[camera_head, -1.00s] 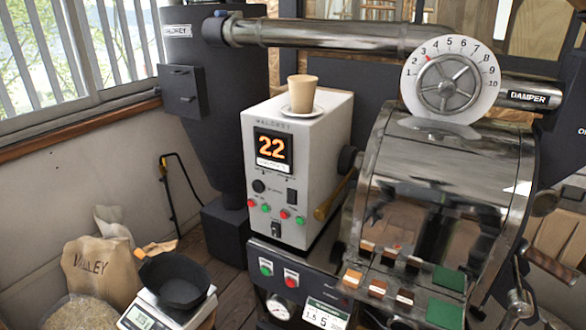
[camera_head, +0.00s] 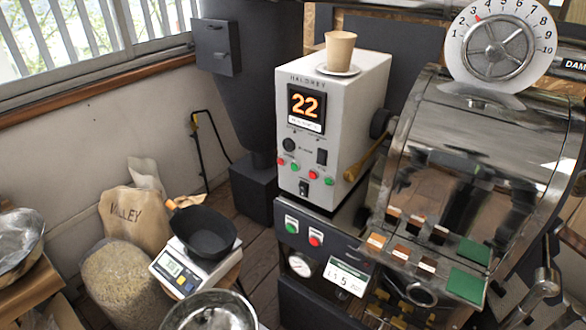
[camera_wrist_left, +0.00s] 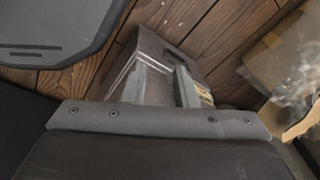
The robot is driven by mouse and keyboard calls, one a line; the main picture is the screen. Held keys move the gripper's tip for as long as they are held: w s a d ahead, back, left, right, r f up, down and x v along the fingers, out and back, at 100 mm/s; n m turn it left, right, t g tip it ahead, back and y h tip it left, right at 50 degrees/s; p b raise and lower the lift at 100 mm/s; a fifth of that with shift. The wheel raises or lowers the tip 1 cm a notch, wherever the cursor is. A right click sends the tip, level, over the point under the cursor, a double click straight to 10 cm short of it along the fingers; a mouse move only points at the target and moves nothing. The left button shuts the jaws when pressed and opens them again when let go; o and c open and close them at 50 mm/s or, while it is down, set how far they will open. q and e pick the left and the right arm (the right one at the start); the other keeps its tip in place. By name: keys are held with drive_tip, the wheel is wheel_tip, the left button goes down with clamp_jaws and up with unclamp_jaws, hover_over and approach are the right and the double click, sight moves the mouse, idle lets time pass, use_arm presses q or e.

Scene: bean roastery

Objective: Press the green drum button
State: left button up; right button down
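A round green button (camera_head: 292,227) sits on the dark front panel (camera_head: 330,246) below the white control box, under a small white label. A red button (camera_head: 315,239) is just to its right on the same panel. Neither gripper shows in the head view, and nothing covers the green button there. In the left wrist view my left gripper (camera_wrist_left: 163,88) points down over the wooden floor. Its two grey fingers are apart, with nothing visibly held between them. My right gripper is in neither view.
The white control box (camera_head: 350,98) reads 22, has smaller red and green lights, and carries a paper cup (camera_head: 339,50). The roaster drum (camera_head: 470,130) is at right. A scale (camera_head: 178,272) with a black pan (camera_head: 205,235) and a bean sack (camera_head: 125,285) are at left.

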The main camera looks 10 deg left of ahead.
use_arm(q)
clamp_jaws()
drive_tip(key=shift+s, duration=0.1)
idle(1.3)
